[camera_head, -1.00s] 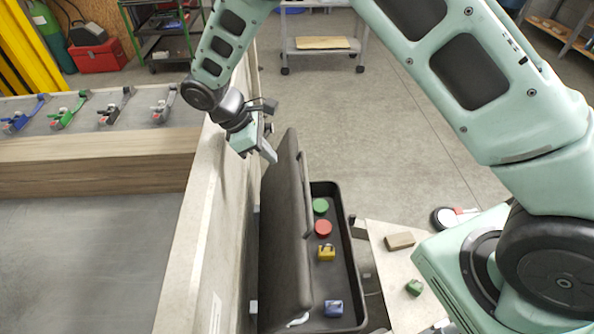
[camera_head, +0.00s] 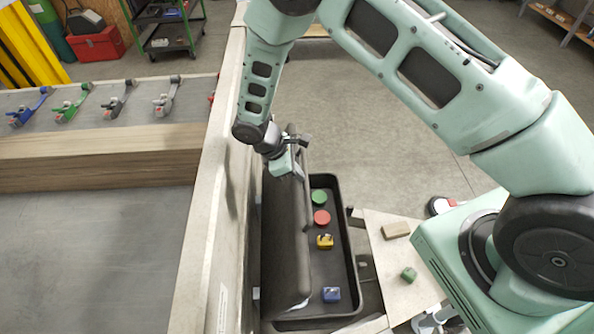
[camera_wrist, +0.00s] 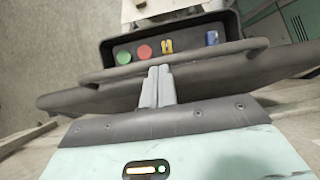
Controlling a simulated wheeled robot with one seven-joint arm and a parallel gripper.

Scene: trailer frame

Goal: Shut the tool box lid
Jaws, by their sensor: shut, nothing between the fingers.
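The black tool box (camera_head: 347,240) stands beside the trailer wall with its lid (camera_head: 287,240) raised, standing steeply on the wall side of the tray. In the box lie a green round piece (camera_head: 319,197), a red round piece (camera_head: 321,217), a yellow piece (camera_head: 325,241) and a blue piece (camera_head: 331,294). My gripper (camera_head: 300,165) is at the far end of the lid, near its top edge. In the wrist view my gripper (camera_wrist: 158,84) is shut and empty, its fingertips by the lid's handle bar (camera_wrist: 190,62); I cannot tell whether they touch.
The trailer side wall (camera_head: 212,210) runs close along the lid. A small board (camera_head: 395,265) right of the box carries a wooden block (camera_head: 396,230) and a green block (camera_head: 408,274). Floor beyond the box is clear.

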